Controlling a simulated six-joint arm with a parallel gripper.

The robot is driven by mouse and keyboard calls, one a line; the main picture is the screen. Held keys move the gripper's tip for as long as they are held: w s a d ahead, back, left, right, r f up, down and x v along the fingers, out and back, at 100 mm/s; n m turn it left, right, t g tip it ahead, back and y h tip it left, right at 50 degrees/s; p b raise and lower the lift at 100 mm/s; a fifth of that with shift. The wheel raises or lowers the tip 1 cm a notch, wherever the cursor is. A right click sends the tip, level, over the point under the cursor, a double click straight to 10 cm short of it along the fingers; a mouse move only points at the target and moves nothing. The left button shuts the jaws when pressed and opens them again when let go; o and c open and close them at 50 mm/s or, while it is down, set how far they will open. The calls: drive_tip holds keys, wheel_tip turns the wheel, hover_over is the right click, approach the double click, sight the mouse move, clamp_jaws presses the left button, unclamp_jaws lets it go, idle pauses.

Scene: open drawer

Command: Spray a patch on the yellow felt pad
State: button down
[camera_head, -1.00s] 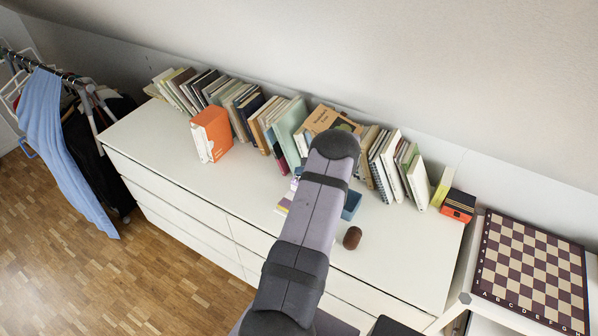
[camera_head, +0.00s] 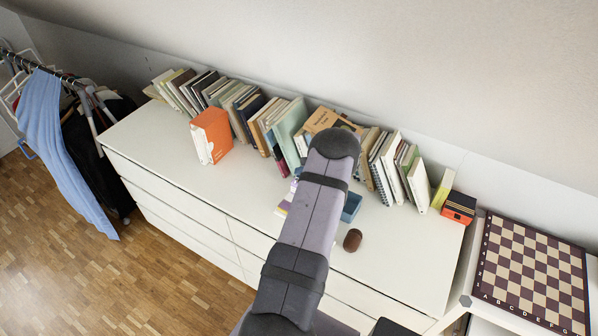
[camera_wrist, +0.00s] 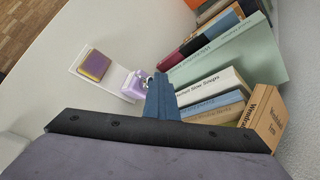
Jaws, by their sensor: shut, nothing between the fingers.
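In the head view the pad (camera_head: 283,208) is small, just left of my arm. A small lilac bottle (camera_wrist: 134,84), apparently the sprayer, stands at the tray's right end; its top is partly hidden by my fingers. My gripper (camera_wrist: 160,82) shows as narrow blue fingers, shut and empty, with their tips next to the bottle. I cannot tell whether they touch it. In the head view my arm hides most of this area.
A row of books (camera_head: 240,108) lines the back of the white dresser (camera_head: 165,155). An orange book (camera_head: 212,134) stands forward of it. A brown cylinder (camera_head: 352,240) lies right of my arm.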

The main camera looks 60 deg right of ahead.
drive_tip(key=shift+r+p, duration=1.15)
drive_tip(key=shift+r, duration=1.3)
drive_tip(key=s+a+f+n+g+y, duration=0.1)
drive_tip(key=s+a+f+n+y, duration=0.2)
drive_tip(key=a, duration=0.5)
drive_tip(key=s+a+f+n+g+y, duration=0.2)
drive_tip(key=s+a+f+n, duration=0.1)
drive_tip(key=a+f, duration=0.3)
drive_tip(key=s+a+r+n+g+y, duration=0.1)
drive_tip(key=s+a+r+n+g, duration=0.15)
drive_tip(key=a, duration=0.45)
drive_tip(key=s+a+r+n+g+y, duration=0.1)
drive_tip(key=s+a+n+y, duration=0.2)
drive_tip(key=a, duration=0.4)
drive_tip(key=s+a+r+n+g+h+b, duration=0.1)
drive_tip(key=a+r+n+g+h, duration=0.1)
drive_tip(key=a+r+n, duration=0.4)
drive_tip(key=s+a+r+n+g+h+b, duration=0.1)
drive_tip(key=a+r+n+g, duration=0.2)
drive_tip(key=a, duration=0.5)
drive_tip(key=w+a+r+n+t+h+b, duration=0.1)
drive_tip(key=w+a+r+n+t+h, duration=0.2)
drive_tip(key=w+a+r+n, duration=0.2)
drive_tip(key=shift+w+a+n+b, duration=0.3)
drive_tip(key=shift+w+a+n, duration=1.6)
drive_tip(key=shift+a+n, duration=1.2)
